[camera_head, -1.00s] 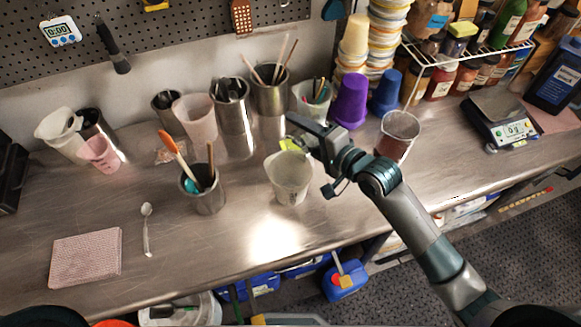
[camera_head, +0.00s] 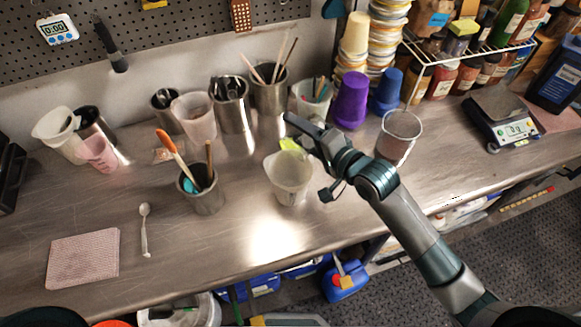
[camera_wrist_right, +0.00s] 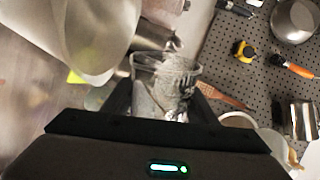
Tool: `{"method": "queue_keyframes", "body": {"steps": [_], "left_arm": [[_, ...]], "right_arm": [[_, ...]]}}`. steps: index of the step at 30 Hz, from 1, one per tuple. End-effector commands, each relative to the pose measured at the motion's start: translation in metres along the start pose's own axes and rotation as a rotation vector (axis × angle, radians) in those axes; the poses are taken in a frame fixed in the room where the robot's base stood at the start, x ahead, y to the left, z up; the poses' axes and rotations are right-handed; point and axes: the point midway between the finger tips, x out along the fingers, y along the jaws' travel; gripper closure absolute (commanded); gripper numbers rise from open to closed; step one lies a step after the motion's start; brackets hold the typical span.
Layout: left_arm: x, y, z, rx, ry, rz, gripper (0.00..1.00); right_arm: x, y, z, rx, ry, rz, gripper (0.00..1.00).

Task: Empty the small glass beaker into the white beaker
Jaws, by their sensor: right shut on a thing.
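The white beaker (camera_head: 290,180) stands upright on the steel bench, near the middle of the head view. My right gripper (camera_head: 296,130) is just behind and above its rim, with the arm coming in from the lower right. In the right wrist view, the gripper (camera_wrist_right: 163,110) is shut on the small glass beaker (camera_wrist_right: 165,75), a clear vessel between its fingers. I cannot make out the small beaker in the head view, nor what is inside it. A large pale wall (camera_wrist_right: 90,30) close at the wrist view's upper left looks like the white beaker. My left gripper is not in view.
A steel cup with tools (camera_head: 207,198) stands left of the white beaker. A clear cup with reddish contents (camera_head: 398,140) stands to its right. A purple cup (camera_head: 350,100) and steel cups are behind. A yellow-green item (camera_head: 291,145) shows behind its rim.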

Motion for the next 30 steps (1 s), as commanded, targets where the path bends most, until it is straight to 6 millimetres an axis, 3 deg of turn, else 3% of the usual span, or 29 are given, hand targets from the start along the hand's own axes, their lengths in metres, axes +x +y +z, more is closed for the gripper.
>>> {"method": "queue_keyframes", "body": {"steps": [30], "left_arm": [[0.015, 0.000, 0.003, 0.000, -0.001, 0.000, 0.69]], "right_arm": [[0.001, 0.003, 0.006, -0.133, 0.036, -0.002, 0.72]]}}
